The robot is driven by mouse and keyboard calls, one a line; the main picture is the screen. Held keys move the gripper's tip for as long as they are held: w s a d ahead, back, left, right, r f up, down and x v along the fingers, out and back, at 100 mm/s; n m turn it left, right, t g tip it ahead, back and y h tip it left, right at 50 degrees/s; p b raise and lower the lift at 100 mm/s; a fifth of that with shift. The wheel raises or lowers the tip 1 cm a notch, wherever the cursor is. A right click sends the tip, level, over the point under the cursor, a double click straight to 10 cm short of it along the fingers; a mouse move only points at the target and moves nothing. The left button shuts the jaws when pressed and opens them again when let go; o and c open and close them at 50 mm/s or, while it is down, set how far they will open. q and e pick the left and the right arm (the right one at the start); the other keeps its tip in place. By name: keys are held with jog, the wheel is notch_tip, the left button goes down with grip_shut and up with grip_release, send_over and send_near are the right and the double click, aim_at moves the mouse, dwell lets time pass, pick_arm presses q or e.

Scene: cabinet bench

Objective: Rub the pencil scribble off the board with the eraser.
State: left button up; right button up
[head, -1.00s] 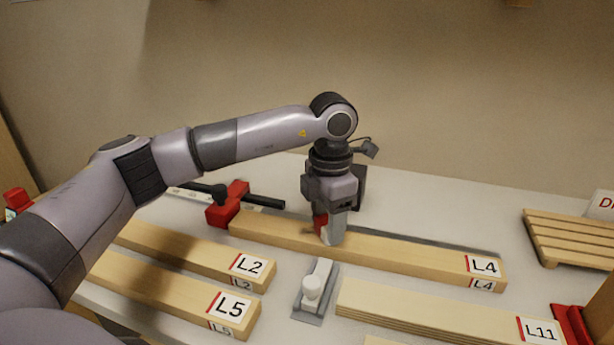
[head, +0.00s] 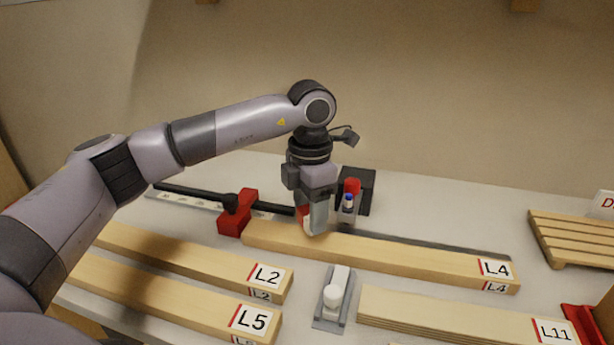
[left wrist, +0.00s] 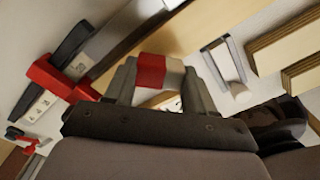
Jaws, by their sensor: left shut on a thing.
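My left gripper (head: 312,226) is shut on a red and white eraser (left wrist: 152,72). It points down over the left part of the long wooden board marked L4 (head: 400,258), with its fingertips at the board's top face. I cannot tell whether the eraser touches the wood. The eraser shows between the fingers in the left wrist view, where the gripper (left wrist: 160,85) also appears. My right gripper is not in view.
A red clamp (head: 237,214) sits at the board's left end. Boards L2 (head: 190,262), L5 (head: 170,296) and L11 (head: 440,315) lie in front, with a grey tool with a white knob (head: 333,298) between. A dark box (head: 366,184) stands behind. A slatted rack (head: 572,243) is at right.

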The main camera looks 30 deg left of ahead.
pick_arm(q)
jog(key=shift+r+p, duration=0.3)
jog(key=shift+r, duration=0.35)
jog(key=shift+r+p, duration=1.3)
jog(key=shift+r, duration=0.65)
